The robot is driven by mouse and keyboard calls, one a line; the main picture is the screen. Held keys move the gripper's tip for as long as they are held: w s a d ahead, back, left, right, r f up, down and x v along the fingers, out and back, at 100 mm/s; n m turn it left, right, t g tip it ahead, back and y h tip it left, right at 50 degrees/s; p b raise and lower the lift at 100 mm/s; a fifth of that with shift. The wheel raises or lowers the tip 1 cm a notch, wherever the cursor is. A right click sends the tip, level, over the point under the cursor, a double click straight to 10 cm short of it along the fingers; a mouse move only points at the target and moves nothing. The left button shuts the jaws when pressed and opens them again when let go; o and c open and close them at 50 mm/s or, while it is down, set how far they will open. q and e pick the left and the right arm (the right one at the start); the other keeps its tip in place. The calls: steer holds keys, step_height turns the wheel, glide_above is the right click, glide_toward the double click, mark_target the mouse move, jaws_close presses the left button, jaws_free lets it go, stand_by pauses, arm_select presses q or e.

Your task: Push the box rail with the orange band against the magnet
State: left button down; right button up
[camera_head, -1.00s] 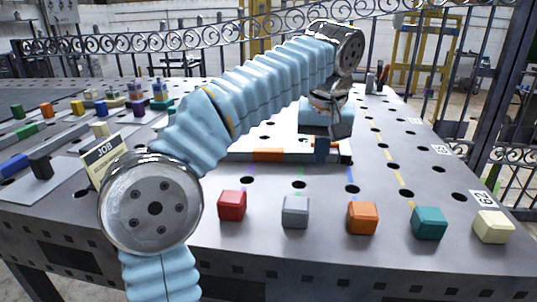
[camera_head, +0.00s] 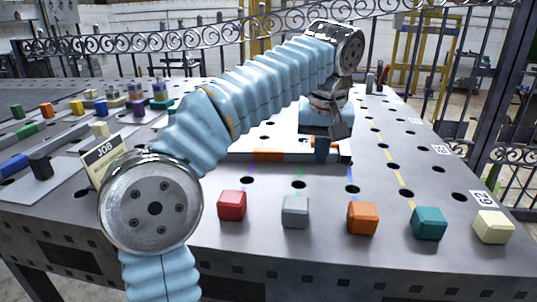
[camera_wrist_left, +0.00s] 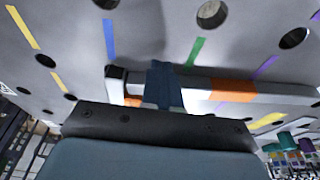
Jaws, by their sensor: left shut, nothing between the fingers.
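The pale box rail with the orange band (camera_head: 267,155) lies on the table behind the row of cubes, partly hidden by my left arm. Its orange band also shows in the left wrist view (camera_wrist_left: 233,90). My left gripper (camera_head: 322,152) is shut and empty, fingers pointing down at the rail near its right end in the head view. In the left wrist view the dark blue fingers (camera_wrist_left: 163,88) overlap the rail; I cannot tell whether they touch it. I cannot make out the magnet for certain. My right gripper is not in view.
A row of cubes stands along the front: red (camera_head: 232,205), grey (camera_head: 296,211), orange (camera_head: 362,217), teal (camera_head: 429,223) and cream (camera_head: 494,226). A JOB card (camera_head: 104,157) and several small blocks are at left. The holed table is clear to the right.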

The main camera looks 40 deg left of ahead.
arm_select(q)
steer(key=shift+f+b, duration=0.6)
steer(key=shift+f, duration=0.15)
steer(key=shift+r+p, duration=0.25)
steer(key=shift+p, duration=0.15)
steer(key=shift+w+a, duration=0.1)
steer(key=shift+w, duration=0.05)
stand_by(0.8)
steer(key=shift+w+a+r+p, duration=0.1)
steer(key=shift+w+a+p, duration=0.35)
steer(key=shift+w+p, duration=0.3)
steer(key=shift+s, duration=0.15)
steer(key=shift+s+d, duration=0.1)
steer(key=shift+d, duration=0.05)
steer(key=shift+s+d+b, duration=0.55)
steer(key=shift+s, duration=0.3)
